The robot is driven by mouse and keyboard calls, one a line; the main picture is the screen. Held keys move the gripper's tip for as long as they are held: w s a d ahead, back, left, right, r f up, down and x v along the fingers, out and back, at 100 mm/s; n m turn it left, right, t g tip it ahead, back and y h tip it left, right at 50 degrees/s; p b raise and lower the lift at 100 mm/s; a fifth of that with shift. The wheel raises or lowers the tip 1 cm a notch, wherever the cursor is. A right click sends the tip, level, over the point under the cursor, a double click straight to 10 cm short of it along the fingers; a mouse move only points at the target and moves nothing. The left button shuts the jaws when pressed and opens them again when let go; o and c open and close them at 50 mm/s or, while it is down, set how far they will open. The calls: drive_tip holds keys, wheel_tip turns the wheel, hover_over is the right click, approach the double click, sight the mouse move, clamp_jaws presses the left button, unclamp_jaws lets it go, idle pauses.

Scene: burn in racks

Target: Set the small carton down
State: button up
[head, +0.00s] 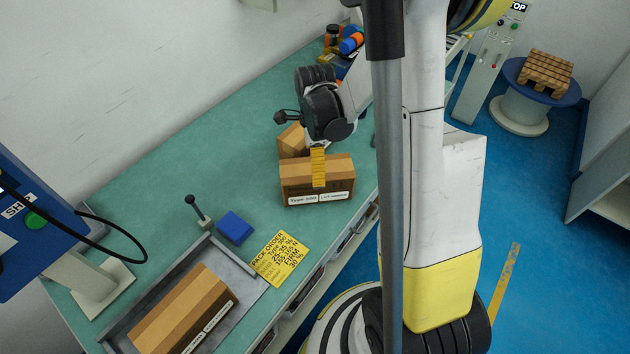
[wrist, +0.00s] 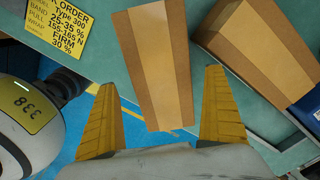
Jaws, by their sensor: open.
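A brown carton (head: 300,182) with tan tape and white labels, one reading "Type 300", rests on the green bench beneath my gripper. It also shows in the wrist view (wrist: 157,60), lying between my two yellow fingers. My gripper (head: 318,184) is open, with one finger seen in front of the carton in the head view. In the wrist view my gripper (wrist: 160,80) has visible gaps between its fingers and the carton's sides. My wrist hides part of the carton's surroundings.
A second carton (head: 290,139) stands close behind, also in the wrist view (wrist: 262,45). A grey tray (head: 247,282) holds a longer carton (head: 180,312). A yellow order card (head: 280,258), a blue block (head: 235,228) and a black-knobbed lever (head: 197,211) are nearby. The bench's left middle is clear.

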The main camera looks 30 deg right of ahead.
drive_tip(key=f, duration=0.1)
drive_tip(key=f+b, duration=0.1)
drive_tip(key=f, duration=0.1)
drive_tip(key=f+b, duration=0.1)
drive_tip(key=f, duration=0.1)
drive_tip(key=shift+d+f, duration=0.1)
drive_tip(key=shift+d, duration=0.15)
drive_tip(key=c, duration=1.4)
